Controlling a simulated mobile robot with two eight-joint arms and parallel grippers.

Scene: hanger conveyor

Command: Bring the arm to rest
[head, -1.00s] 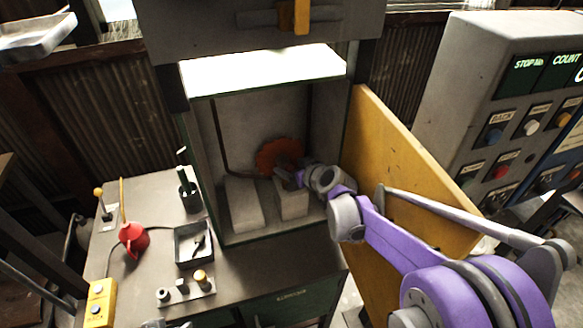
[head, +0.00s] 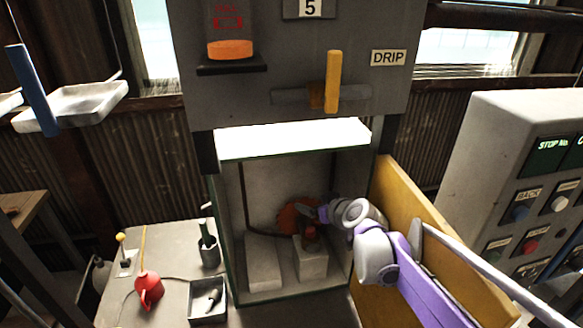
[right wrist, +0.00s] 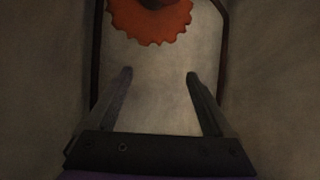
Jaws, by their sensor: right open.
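My right arm reaches from the right into the open cabinet (head: 233,240). My right gripper (head: 318,212) is small in the head view, just above a pale block and in front of a toothed orange-red disc (head: 290,215). In the right wrist view the two fingers (right wrist: 160,75) stand wide apart with nothing between them, and the disc (right wrist: 150,22) shows beyond them at the top. A small reddish-brown piece (head: 310,232) sits on top of the pale block (head: 311,262). My left gripper is not in view.
The yellow door (head: 400,205) stands open close beside my right arm. A control panel (head: 520,130) is at the right. The bench holds a red oil can (head: 148,288), a small tray (head: 208,312) and a cup (head: 208,252). A white hanging tray (head: 85,105) is upper left.

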